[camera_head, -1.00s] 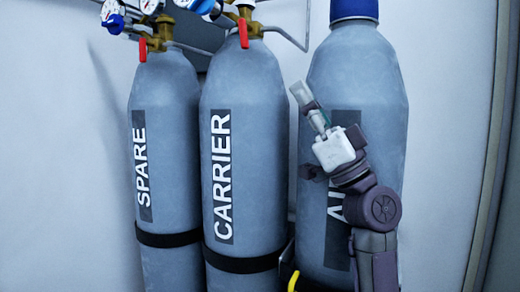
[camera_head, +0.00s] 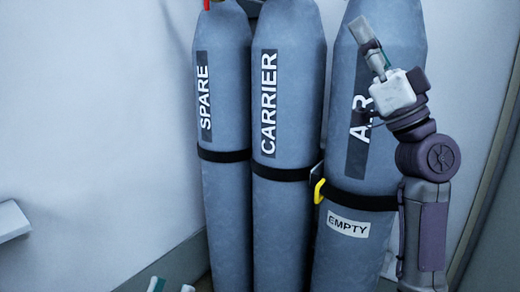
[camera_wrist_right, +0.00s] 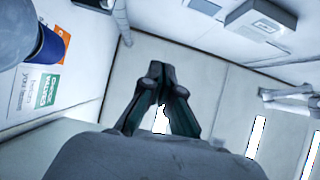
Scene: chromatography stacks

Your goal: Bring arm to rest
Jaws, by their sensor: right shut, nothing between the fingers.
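My right arm stands raised at the right of the head view, in front of the cylinder labelled AIR (camera_head: 345,150). Its gripper (camera_head: 358,32) points upward at the end of the bent arm. In the right wrist view the fingers of this gripper (camera_wrist_right: 157,72) meet at their tips and hold nothing.
The SPARE (camera_head: 222,190) and CARRIER (camera_head: 282,215) cylinders stand left of AIR, strapped with black bands. An EMPTY label (camera_head: 349,224) and a yellow hook (camera_head: 319,191) show at AIR. A white ledge (camera_head: 12,221) juts in at the far left. The wall is close behind.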

